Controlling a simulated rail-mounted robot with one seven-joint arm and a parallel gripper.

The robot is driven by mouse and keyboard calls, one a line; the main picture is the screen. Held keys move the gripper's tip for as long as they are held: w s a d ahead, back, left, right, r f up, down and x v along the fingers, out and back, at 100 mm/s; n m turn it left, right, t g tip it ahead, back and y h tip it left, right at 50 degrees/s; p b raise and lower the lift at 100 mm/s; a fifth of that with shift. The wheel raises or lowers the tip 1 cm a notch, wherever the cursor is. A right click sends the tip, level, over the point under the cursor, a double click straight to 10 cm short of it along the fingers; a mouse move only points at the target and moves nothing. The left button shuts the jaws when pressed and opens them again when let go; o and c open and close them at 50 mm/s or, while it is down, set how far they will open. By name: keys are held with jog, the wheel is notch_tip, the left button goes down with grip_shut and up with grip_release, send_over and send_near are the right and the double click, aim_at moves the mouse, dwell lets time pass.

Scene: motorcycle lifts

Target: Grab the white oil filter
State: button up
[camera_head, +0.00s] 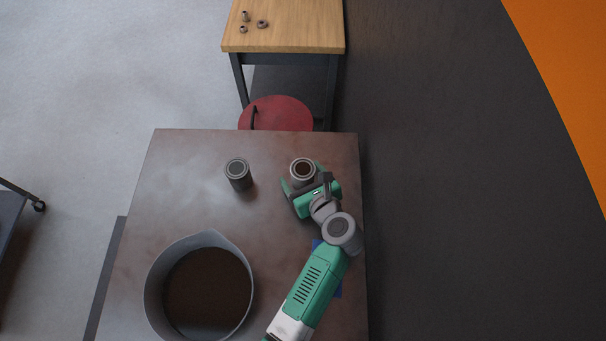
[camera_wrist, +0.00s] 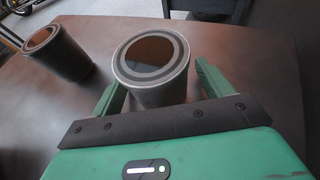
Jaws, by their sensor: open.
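The white oil filter (camera_head: 302,168), a pale cylinder with a dark ring and brown centre on top, stands upright on the brown metal table (camera_head: 190,212) near its far right part. In the wrist view the white oil filter (camera_wrist: 150,90) stands between the two green fingers, its lower part hidden by my gripper body. My gripper (camera_head: 304,183) is open around its near side, and I see no clear contact. In the wrist view my gripper (camera_wrist: 160,84) shows a finger on each side. A darker grey filter (camera_head: 238,178) stands upright to the left; it also shows in the wrist view (camera_wrist: 62,55).
A large grey pan (camera_head: 153,290) with a dark brown inside stands at the table's near left. A blue item (camera_head: 338,290) is partly hidden under my arm. A red round stool (camera_head: 282,114) and a wooden bench (camera_head: 300,30) are beyond the far edge.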

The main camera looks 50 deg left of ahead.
aim_at(306, 177)
jog(key=shift+c, duration=0.4)
jog(key=c, duration=1.1)
jog(key=shift+c, duration=0.6)
jog(key=shift+r, duration=0.25)
jog(key=r, duration=0.1)
jog(key=r+p, duration=0.2)
jog(key=shift+s+d+r, duration=0.25)
jog(key=shift+s+d, duration=0.05)
jog(key=s+d+p, duration=0.1)
jog(key=s+d, duration=0.2)
jog(key=s, duration=0.1)
jog(key=s+d+p, duration=0.1)
jog(key=s+d, duration=0.2)
jog(key=s+d+r+p, duration=0.1)
jog(key=s+d, duration=0.2)
jog(key=s, duration=0.1)
jog(key=shift+s+d, duration=0.35)
